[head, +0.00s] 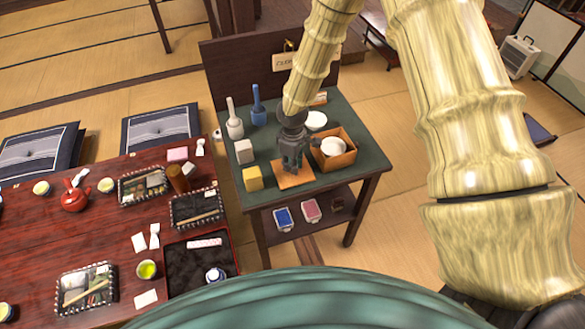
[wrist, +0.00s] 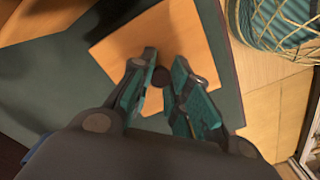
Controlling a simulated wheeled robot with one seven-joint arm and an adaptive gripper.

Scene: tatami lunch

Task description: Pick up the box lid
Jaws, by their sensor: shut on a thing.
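The box lid (head: 301,180) is a flat, square, orange-brown wooden board with a small dark round knob. In the head view it is at the front of the green-topped side table. In the wrist view the lid (wrist: 115,45) fills the middle. My gripper (head: 291,165) is above the lid. In the wrist view my gripper (wrist: 162,82) has its two teal fingers on either side of the dark knob (wrist: 162,76), shut on it. I cannot tell whether the lid rests on the table or is slightly off it.
An open wooden box (head: 348,160) with a white item inside stands right of the lid. A yellow block (head: 252,178), a white block (head: 244,151) and bottles (head: 257,104) stand to the left. The dark red low table (head: 50,225) with lunch things is at left.

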